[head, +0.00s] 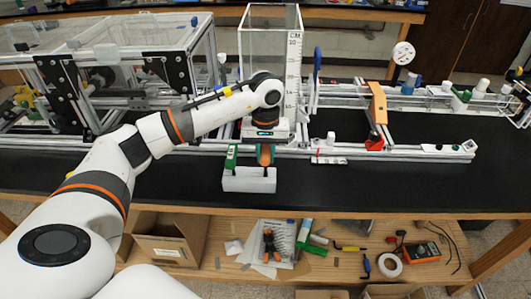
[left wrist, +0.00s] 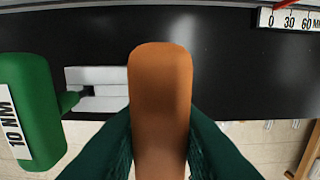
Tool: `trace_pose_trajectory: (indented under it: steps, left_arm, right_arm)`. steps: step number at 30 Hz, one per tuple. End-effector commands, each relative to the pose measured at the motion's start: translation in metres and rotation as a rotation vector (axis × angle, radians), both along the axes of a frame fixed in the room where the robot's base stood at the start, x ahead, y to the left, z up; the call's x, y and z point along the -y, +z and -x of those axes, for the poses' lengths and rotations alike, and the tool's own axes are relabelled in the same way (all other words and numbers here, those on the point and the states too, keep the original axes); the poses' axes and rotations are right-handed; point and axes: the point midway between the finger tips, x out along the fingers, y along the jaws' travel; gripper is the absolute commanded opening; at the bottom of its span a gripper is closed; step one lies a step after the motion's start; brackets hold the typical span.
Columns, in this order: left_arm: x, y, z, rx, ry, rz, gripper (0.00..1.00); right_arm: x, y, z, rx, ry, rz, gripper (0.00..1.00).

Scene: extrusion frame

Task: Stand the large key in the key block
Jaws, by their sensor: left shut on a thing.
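The key block (head: 249,181) is a light grey bar at the front edge of the black bench; part of it shows in the left wrist view (left wrist: 100,76). My left gripper (head: 265,147) is above the block's right part, its dark green fingers closed on the orange handle of a key (head: 265,158), apparently the large key. In the left wrist view the orange handle (left wrist: 161,85) fills the middle and hides what lies beneath, so I cannot tell whether its tip is in the block. A green key marked 10 NM (left wrist: 25,105) stands at the block's left part.
An aluminium extrusion frame (head: 420,154) runs along the bench behind the block, with a clear box marked CM (head: 268,40) on it. A small white scale (head: 328,160) lies right of the block. The black bench (head: 390,185) is clear at the front right.

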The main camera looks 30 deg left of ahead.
Motion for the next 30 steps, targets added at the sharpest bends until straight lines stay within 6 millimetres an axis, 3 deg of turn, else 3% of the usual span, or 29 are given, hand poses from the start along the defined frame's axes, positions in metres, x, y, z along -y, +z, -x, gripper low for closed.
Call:
trace_pose_trajectory:
  steps: [15, 25, 26, 30]
  left_arm:
    - [0.0, -0.016, 0.0, 0.0, 0.001, 0.0, 0.0]
    - [0.0, -0.017, 0.0, 0.001, 0.001, -0.001, 0.0]
    - [0.0, -0.017, 0.0, 0.001, 0.001, -0.001, 0.25]
    - [0.0, -0.017, 0.0, 0.001, 0.0, -0.001, 0.48]
  right_arm:
    - [0.0, -0.015, 0.0, 0.0, 0.0, 0.0, 0.36]
    - [0.001, -0.016, 0.0, -0.001, 0.001, 0.001, 0.36]
    - [0.001, -0.016, 0.001, -0.001, 0.001, 0.001, 0.36]
    - [0.002, -0.016, 0.001, -0.001, 0.002, 0.002, 0.36]
